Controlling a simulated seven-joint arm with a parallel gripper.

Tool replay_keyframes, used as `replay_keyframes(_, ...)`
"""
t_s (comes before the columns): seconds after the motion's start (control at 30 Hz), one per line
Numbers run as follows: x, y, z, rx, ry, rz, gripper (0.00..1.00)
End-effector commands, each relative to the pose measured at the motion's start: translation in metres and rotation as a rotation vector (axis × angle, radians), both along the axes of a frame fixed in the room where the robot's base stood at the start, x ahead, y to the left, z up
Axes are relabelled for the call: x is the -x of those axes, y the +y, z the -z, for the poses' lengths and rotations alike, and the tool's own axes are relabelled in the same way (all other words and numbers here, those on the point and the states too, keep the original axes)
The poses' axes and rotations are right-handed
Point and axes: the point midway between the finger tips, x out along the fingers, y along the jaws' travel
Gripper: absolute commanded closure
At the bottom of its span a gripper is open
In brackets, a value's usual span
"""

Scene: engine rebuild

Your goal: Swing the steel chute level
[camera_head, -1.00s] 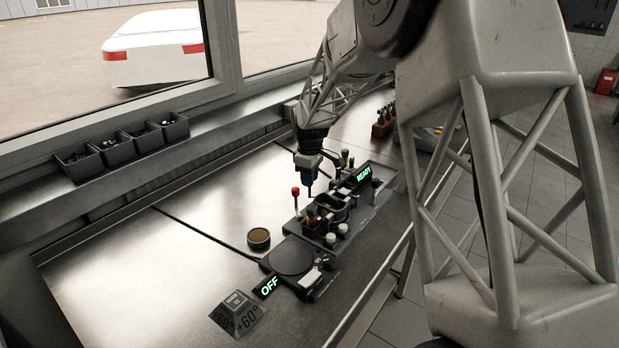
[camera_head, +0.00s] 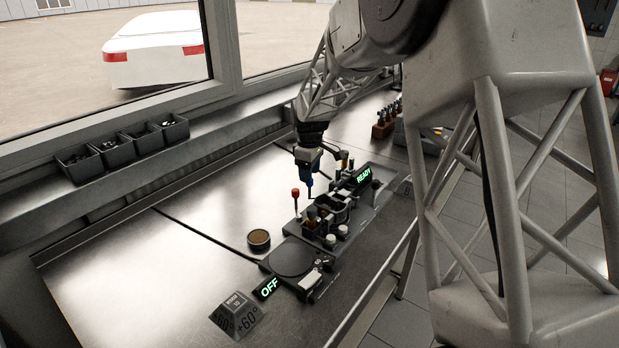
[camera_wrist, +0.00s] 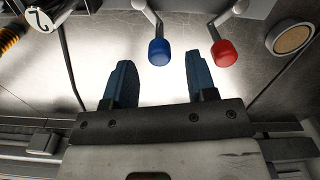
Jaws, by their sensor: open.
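A fixture (camera_head: 358,208) with several cups and posts stands on the bench under a lit READY sign (camera_head: 364,174). I cannot tell which of its parts is the steel chute. A red-knobbed lever (camera_head: 295,192) stands at its left side; the red knob also shows in the wrist view (camera_wrist: 223,54). A blue-knobbed lever (camera_wrist: 158,52) shows left of it there. My gripper (camera_wrist: 158,64) is open and empty, its blue fingers either side of the blue knob in the picture. The knob appears just past the fingertips; the depth gap is unclear. In the head view my gripper (camera_head: 311,188) is above the fixture.
A round dark plate (camera_head: 292,257) with an OFF sign (camera_head: 268,287) is in front of the fixture. A brown-topped round tin (camera_head: 258,239) lies to its left, and a +60° block (camera_head: 238,314) nearer. Dark bins (camera_head: 120,147) line the sill. The left bench is clear.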

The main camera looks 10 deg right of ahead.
Motion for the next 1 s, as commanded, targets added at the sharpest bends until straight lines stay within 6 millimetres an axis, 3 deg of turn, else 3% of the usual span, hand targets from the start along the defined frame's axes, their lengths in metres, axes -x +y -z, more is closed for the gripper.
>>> replay_keyframes(0.4, 0.0, 0.0, -0.047, 0.0, 0.0, 0.0, 0.48)
replay_keyframes(1.0, 0.004, -0.001, -0.056, 0.0, -0.004, 0.009, 0.48)
